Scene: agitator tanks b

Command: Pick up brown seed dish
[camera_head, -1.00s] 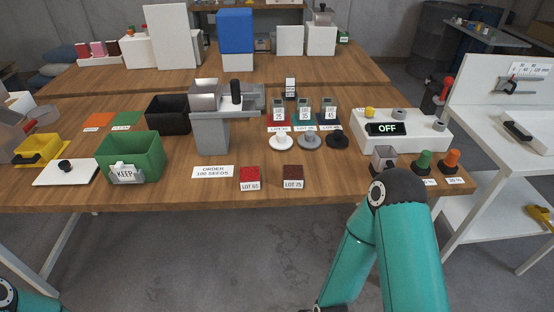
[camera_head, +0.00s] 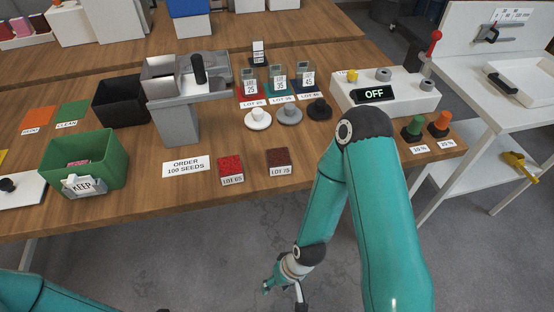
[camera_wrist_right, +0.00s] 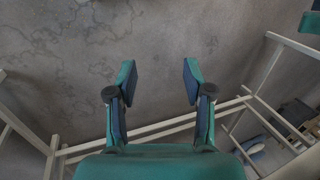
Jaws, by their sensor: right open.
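The brown seed dish (camera_head: 278,157) is a small square dish of dark brown seeds, labelled LOT 75. It sits near the front edge of the wooden table, right of a similar red dish (camera_head: 230,168) labelled LOT 65. My right gripper (camera_head: 282,292) hangs below and in front of the table edge, well apart from the dish. In the right wrist view my right gripper (camera_wrist_right: 157,72) is open and empty, with bare floor between its fingers. Only part of my left arm shows at the lower left; its gripper is out of view.
The table's front edge (camera_head: 200,203) lies between my right gripper and the dishes. A green KEEP bin (camera_head: 112,158) is left. A white OFF device (camera_head: 410,98) is at the right.

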